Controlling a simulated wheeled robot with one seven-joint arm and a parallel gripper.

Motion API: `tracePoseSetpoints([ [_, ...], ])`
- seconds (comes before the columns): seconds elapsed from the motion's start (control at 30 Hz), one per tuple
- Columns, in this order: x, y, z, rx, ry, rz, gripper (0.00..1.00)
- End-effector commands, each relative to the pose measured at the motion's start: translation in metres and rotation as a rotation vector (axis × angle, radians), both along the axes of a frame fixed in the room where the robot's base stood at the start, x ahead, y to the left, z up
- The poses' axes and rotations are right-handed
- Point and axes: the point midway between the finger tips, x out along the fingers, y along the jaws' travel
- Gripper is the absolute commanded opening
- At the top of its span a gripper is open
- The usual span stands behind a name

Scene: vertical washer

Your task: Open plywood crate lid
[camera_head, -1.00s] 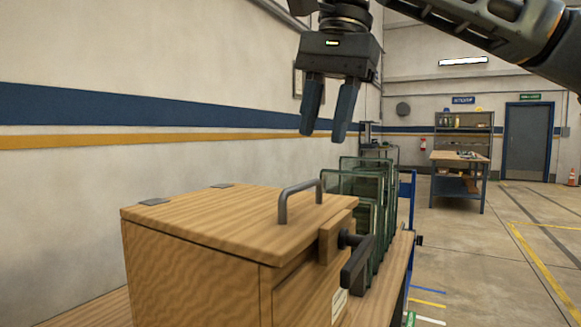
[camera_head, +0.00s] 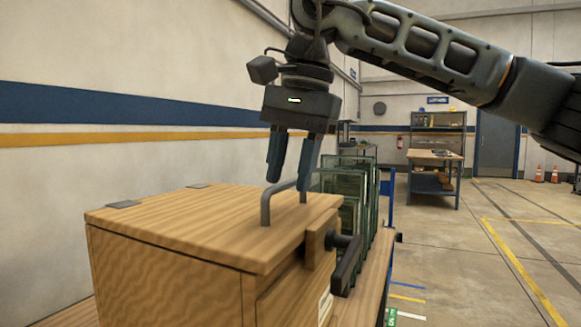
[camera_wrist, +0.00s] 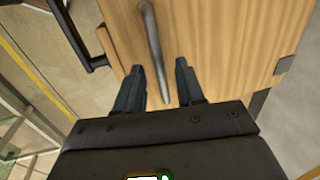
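The plywood crate (camera_head: 170,275) stands at the lower left in the head view, with its lid (camera_head: 190,222) lying shut. A grey bar handle (camera_head: 266,206) rises from the lid; it also shows in the wrist view (camera_wrist: 152,45). A dark latch lever (camera_head: 345,265) sits on the crate's front side, and shows at the upper left in the wrist view (camera_wrist: 72,38). My gripper (camera_head: 288,186) is open and points down at the handle. In the wrist view its fingers (camera_wrist: 160,88) lie on either side of the handle's line. Contact with the handle cannot be told.
Green-edged glass panels (camera_head: 350,190) stand in a rack close behind the crate. A wall (camera_head: 100,60) runs along the left. A workbench (camera_head: 434,170) and open floor (camera_head: 470,270) lie to the right and far back.

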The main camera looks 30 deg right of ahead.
Motion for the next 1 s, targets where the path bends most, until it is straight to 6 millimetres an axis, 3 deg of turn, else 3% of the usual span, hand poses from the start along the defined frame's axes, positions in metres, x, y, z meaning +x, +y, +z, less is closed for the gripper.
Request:
tracePoseSetpoints([
  [0.13,0.0000,0.0001,0.0002,0.000,0.000,0.000,0.38],
  [0.53,0.0000,0.0001,0.0004,0.000,0.000,0.000,0.00],
  [1.0,-0.0001,-0.0001,0.0006,-0.001,-0.001,0.000,0.00],
])
